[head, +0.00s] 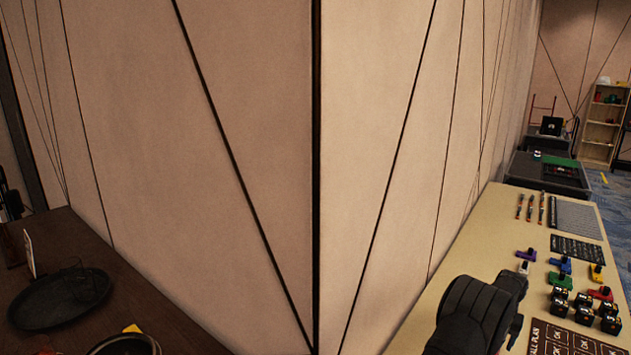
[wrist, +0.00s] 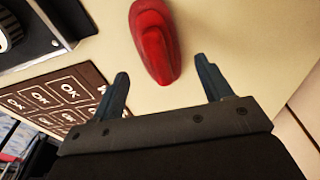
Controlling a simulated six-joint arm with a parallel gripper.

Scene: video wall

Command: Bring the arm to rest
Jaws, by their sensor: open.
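My gripper (wrist: 163,88) shows in the wrist view with its two dark fingers spread apart and nothing between them. It is above a pale table (wrist: 215,25). A red rounded object (wrist: 152,40) lies on the table just beyond the fingertips, apart from them. In the head view, part of my dark arm (head: 478,312) shows at the lower right over the pale table (head: 455,262). The gripper's fingers cannot be made out there.
Several black blocks (head: 584,309), coloured pieces (head: 560,265) and a dark board with OK squares (head: 570,342) are on the table. A tan wall (head: 390,150) runs along its left side. A dark table (head: 130,290) with a round black tray (head: 60,298) is at left.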

